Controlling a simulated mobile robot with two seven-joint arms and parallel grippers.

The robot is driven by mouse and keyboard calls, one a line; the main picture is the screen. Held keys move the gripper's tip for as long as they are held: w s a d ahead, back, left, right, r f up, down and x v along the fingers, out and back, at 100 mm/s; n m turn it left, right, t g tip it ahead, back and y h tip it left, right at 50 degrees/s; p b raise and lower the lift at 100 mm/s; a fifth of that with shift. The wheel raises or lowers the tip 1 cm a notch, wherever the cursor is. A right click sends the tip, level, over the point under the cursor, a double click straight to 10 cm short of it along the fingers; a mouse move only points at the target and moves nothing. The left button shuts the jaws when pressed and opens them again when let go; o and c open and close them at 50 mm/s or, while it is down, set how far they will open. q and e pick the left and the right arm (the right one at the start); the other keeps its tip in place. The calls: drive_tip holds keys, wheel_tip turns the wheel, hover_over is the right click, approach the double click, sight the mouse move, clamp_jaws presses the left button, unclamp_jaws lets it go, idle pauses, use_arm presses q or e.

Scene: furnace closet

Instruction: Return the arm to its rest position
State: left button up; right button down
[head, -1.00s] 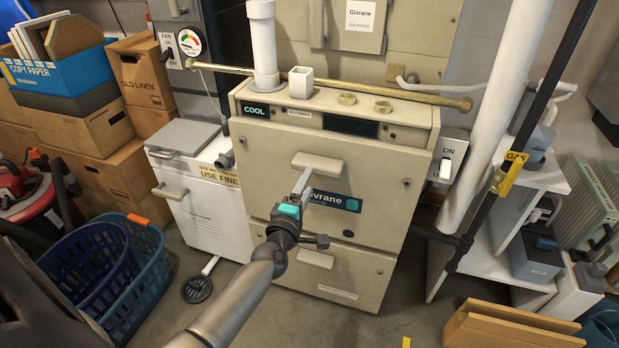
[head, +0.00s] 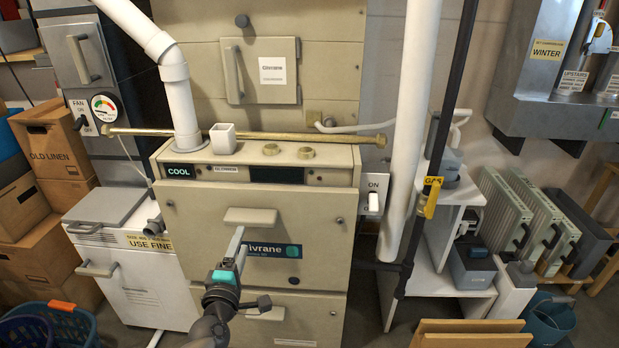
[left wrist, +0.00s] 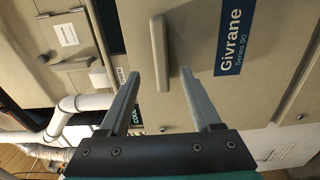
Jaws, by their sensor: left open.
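My left gripper (head: 238,240) is in front of the beige Givrane furnace's upper panel (head: 190,235), just below its pale handle (head: 250,216) in the head view. In the left wrist view the gripper (left wrist: 161,74) is open, with its two grey fingers apart. The handle (left wrist: 159,50) shows ahead, its lower end between the fingertips in the picture. I cannot tell how far the fingers are from it, but nothing is held. My right gripper is in neither view.
A brass pipe (head: 350,139) crosses behind the furnace top, which bears a white square cup (head: 223,138). A white pipe (head: 413,130) and a black gas pipe (head: 447,120) stand at right. A white cabinet (head: 130,275) and laundry baskets (head: 70,320) are at left.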

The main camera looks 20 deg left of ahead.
use_arm(q)
drive_tip(key=s+d+f+m+g+h, duration=0.3)
drive_tip(key=s+f+m, duration=0.35)
drive_tip(key=f, duration=0.65)
drive_tip(key=s+d+f+m+g+h, duration=0.1)
drive_tip(key=s+d+f+m+g, duration=0.45)
drive_tip(key=f, duration=0.75)
drive_tip(key=s+f+m+g, duration=0.3)
drive_tip(key=s+f+m, duration=0.2)
drive_tip(key=s, duration=0.8)
drive_tip(key=s+f+m+g, duration=0.3)
drive_tip(key=s+f+m, duration=0.3)
drive_tip(key=s, duration=0.8)
wheel_tip(320, 180, down, 3)
drive_tip(key=shift+s+a+f, duration=0.1)
drive_tip(key=shift+s+a, duration=0.1)
drive_tip(key=shift+s, duration=0.1)
drive_tip(key=shift+s+g, duration=0.15)
drive_tip(key=shift+g, duration=0.2)
drive_tip(key=shift+c, duration=0.9)
drive_tip(key=shift+s+a, duration=0.1)
drive_tip(key=shift+c, duration=0.3)
